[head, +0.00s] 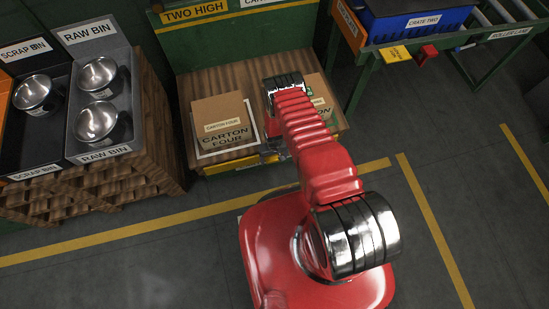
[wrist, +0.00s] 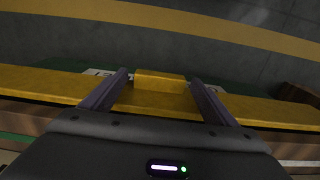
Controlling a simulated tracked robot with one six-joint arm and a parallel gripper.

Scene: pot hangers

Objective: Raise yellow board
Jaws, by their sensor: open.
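The yellow board (head: 238,167) runs along the front edge of the wooden table in the head view, partly hidden by my red arm. In the wrist view the yellow board (wrist: 50,87) stretches across the picture, with a raised yellow block (wrist: 160,81) in its middle. My gripper (wrist: 159,79) is open. Its two dark fingers stand one on each side of the block, with gaps visible at both sides. In the head view my gripper (head: 272,151) is low at the table's front edge, mostly hidden by the arm.
A carton marked CARTON FOUR (head: 222,122) stands on the table, and another carton (head: 319,99) is partly behind my arm. Bins with steel bowls (head: 98,122) stand at the left. A roller lane with a blue crate (head: 415,20) is at the upper right. The floor at right is clear.

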